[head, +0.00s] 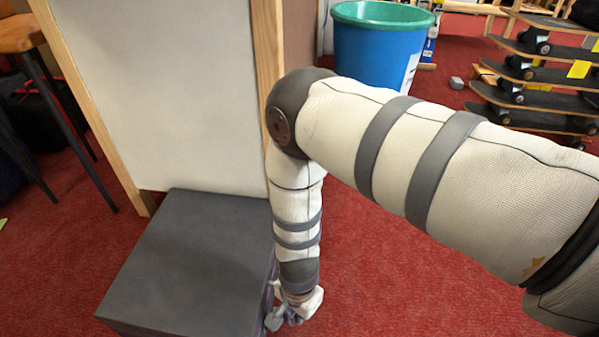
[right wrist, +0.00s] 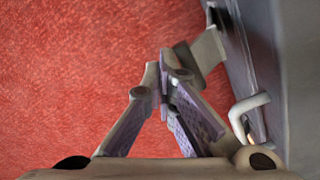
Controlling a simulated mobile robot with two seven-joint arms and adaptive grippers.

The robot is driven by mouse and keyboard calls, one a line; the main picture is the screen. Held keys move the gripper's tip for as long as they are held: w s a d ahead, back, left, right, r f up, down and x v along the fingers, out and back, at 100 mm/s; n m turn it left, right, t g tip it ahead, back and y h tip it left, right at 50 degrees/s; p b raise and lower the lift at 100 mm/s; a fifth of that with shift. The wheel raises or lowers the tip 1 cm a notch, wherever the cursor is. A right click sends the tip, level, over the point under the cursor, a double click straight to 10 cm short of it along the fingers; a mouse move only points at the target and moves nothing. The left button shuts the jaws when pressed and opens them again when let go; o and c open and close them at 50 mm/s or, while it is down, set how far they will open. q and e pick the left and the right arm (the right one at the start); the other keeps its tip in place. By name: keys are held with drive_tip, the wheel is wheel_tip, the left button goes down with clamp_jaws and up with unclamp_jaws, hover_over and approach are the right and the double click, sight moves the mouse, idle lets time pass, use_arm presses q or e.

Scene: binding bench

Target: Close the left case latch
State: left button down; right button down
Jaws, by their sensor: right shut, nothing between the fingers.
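The dark grey case (head: 185,255) lies at the lower left in the head view, with its lid down. Its side wall (right wrist: 250,55) runs down the right of the right wrist view. A flat grey latch tab (right wrist: 208,50) sticks out from that wall, at an angle to it. My right gripper (head: 290,316) is low beside the case's right side. In the right wrist view its fingertips (right wrist: 168,78) are together and empty, close to the tab's outer end; whether they touch it I cannot tell. My left gripper is not in view.
A pale bent handle-like piece (right wrist: 248,104) stands out from the case wall near my right gripper's base. A pale panel (head: 165,90) rises behind the case. A blue bin (head: 375,50) and skateboards (head: 535,75) stand farther back. Red carpet (head: 400,275) is open to the right.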

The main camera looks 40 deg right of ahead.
drive_tip(key=shift+w+a+r, duration=0.3)
drive_tip(key=shift+w, duration=0.1)
drive_tip(key=shift+a, duration=0.1)
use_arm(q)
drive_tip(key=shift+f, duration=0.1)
use_arm(e)
drive_tip(key=shift+w+a+r, duration=0.25)
drive_tip(key=shift+w+a, duration=0.2)
drive_tip(key=shift+w, duration=0.15)
